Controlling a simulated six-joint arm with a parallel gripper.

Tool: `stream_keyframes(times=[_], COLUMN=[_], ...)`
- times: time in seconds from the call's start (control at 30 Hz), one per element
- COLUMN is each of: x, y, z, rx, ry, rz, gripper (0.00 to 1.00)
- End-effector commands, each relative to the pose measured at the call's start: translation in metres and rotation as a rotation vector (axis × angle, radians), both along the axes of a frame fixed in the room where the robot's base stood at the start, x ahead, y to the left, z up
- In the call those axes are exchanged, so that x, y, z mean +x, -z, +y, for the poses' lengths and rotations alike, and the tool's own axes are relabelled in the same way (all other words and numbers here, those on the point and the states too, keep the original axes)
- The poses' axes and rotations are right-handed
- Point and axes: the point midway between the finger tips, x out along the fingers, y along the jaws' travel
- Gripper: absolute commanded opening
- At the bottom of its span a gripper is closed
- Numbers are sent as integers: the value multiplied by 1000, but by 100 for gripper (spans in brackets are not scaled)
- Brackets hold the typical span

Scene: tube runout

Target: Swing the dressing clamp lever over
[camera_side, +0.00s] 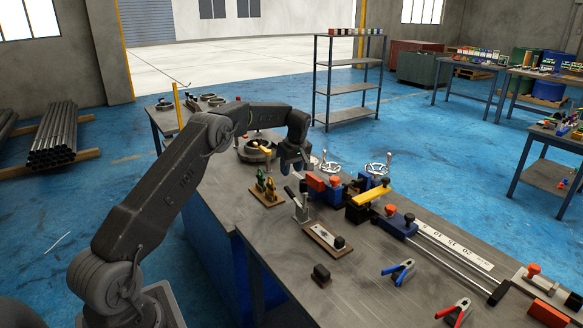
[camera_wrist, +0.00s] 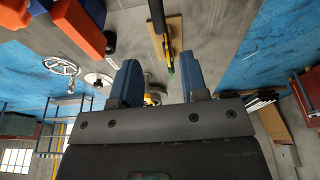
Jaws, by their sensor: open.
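The dressing clamp appears to be the toggle clamp on a wooden base plate (camera_side: 327,240) on the bench. Its metal lever (camera_side: 299,208) stands upright, leaning slightly left, with a dark grip at the top. My gripper (camera_side: 294,167) is above and apart from the lever, pointing down. In the wrist view my gripper (camera_wrist: 160,82) shows two blue fingers spread wide with nothing held between them. A dark rod-like handle (camera_wrist: 157,15) shows at the top centre there, beyond the fingertips; it looks like the lever's grip.
A red-and-blue block (camera_side: 318,187) and a yellow bar (camera_side: 371,194) sit right of the lever. Two handwheels (camera_side: 377,168) are behind.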

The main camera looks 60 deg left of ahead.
Motion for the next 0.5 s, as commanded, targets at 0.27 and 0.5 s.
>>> stream_keyframes(times=[0.27, 0.5], x=[0, 0], y=[21, 48], z=[5, 12], rx=[-1, -1], ry=[0, 1], rz=[2, 1], gripper=[40, 40])
